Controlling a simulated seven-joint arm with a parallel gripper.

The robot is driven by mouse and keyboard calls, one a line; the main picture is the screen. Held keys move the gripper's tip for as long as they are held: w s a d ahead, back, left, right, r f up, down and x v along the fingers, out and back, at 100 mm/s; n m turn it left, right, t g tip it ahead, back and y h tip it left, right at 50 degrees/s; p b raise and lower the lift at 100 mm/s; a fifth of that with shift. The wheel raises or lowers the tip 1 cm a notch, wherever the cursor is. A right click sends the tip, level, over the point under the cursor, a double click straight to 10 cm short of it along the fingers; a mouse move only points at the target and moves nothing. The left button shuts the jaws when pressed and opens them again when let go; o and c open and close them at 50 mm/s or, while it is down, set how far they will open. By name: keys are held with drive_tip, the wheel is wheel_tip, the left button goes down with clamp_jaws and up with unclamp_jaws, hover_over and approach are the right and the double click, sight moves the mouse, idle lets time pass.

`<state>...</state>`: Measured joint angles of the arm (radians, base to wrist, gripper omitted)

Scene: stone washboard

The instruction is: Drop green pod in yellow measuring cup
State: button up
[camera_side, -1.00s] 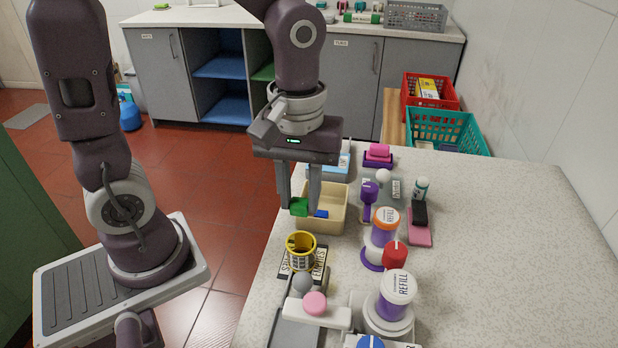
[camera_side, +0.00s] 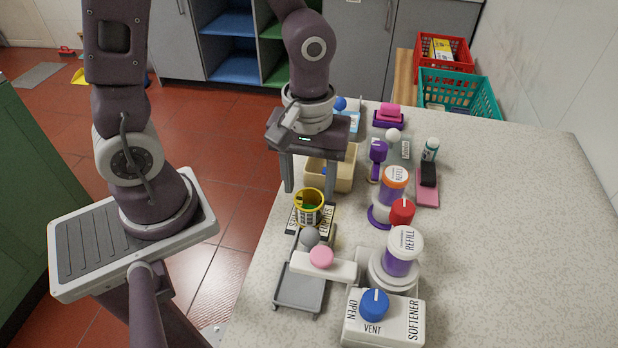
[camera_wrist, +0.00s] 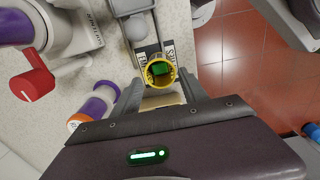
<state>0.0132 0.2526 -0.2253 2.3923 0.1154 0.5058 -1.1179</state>
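The yellow measuring cup (camera_side: 309,208) stands upright on a dark label mat at the counter's left side. The green pod (camera_wrist: 160,68) lies inside the cup in the wrist view; some green also shows in the cup's mouth in the side view. My gripper (camera_side: 309,190) is open and empty, with its fingers apart just above and behind the cup. In the wrist view the fingers (camera_wrist: 162,92) are spread wide, with the cup beyond their tips.
A tan bin (camera_side: 346,172) stands behind the cup, partly hidden by my gripper. In front is a grey tray (camera_side: 299,291) with grey and pink knobs nearby. Refill containers (camera_side: 403,250) and a red knob (camera_side: 402,211) stand to the right. The counter's far right is clear.

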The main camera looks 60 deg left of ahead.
idle(0.6)
drive_tip(key=s+a+r+m+t, duration=0.2)
drive_tip(key=s+r+m, duration=0.2)
drive_tip(key=r, duration=0.3)
drive_tip(key=s+a+r+m+t, duration=0.3)
drive_tip(key=s+r+m, duration=0.1)
drive_tip(key=r, duration=0.4)
drive_tip(key=shift+s+r+m+t, duration=0.15)
drive_tip(key=shift+r+m+t, duration=0.15)
drive_tip(key=shift+m, duration=0.2)
